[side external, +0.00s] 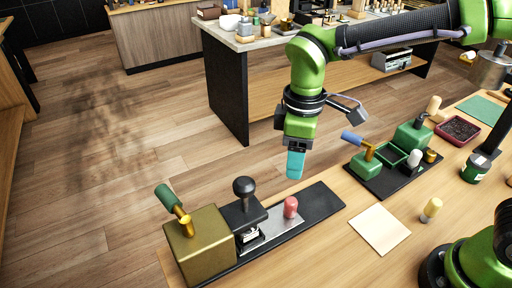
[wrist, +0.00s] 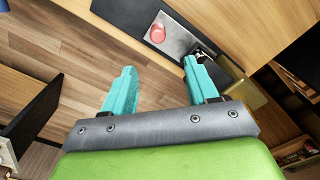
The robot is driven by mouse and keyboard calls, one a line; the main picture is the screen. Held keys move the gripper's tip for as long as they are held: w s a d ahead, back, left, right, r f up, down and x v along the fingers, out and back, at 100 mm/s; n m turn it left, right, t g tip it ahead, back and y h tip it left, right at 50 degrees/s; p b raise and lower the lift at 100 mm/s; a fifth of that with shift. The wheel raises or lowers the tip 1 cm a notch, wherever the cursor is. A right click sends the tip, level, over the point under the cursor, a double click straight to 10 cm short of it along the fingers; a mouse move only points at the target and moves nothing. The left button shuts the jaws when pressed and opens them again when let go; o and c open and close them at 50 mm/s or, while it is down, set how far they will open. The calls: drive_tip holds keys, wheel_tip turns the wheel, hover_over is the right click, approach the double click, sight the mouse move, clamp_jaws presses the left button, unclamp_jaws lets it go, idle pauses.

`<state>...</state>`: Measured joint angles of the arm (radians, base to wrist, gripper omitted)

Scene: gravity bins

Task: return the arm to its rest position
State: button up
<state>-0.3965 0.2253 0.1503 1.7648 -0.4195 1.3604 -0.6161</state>
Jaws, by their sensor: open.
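My gripper (side external: 295,165) is at the end of my green arm, in the middle of the side external view. It hangs with its teal fingers pointing down, in the air near the left edge of the wooden table. In the wrist view my gripper (wrist: 160,83) shows two teal fingers spread apart with nothing between them. It is open and empty.
On the table, a black mat (side external: 322,203) bears a gold box (side external: 200,245), a black-knobbed press (side external: 244,205) and a red peg (side external: 290,207). A second black tray (side external: 372,183) with green fixtures stands to the right. A cream square (side external: 380,229) and a small yellow-and-white peg (side external: 431,209) lie nearer.

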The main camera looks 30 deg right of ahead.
drive_tip(key=shift+r, duration=0.65)
drive_tip(key=s+d+r+m+t+y, duration=0.1)
drive_tip(key=s+d+r+m+t, duration=0.1)
drive_tip(key=s+d+m, duration=0.3)
drive_tip(key=s+d+r+m+t+y, duration=0.1)
drive_tip(key=s+d+r+m+t, duration=0.2)
drive_tip(key=s+d+m+t, duration=0.2)
drive_tip(key=d+m, duration=0.3)
drive_tip(key=d, duration=0.3)
drive_tip(key=shift+d, duration=0.25)
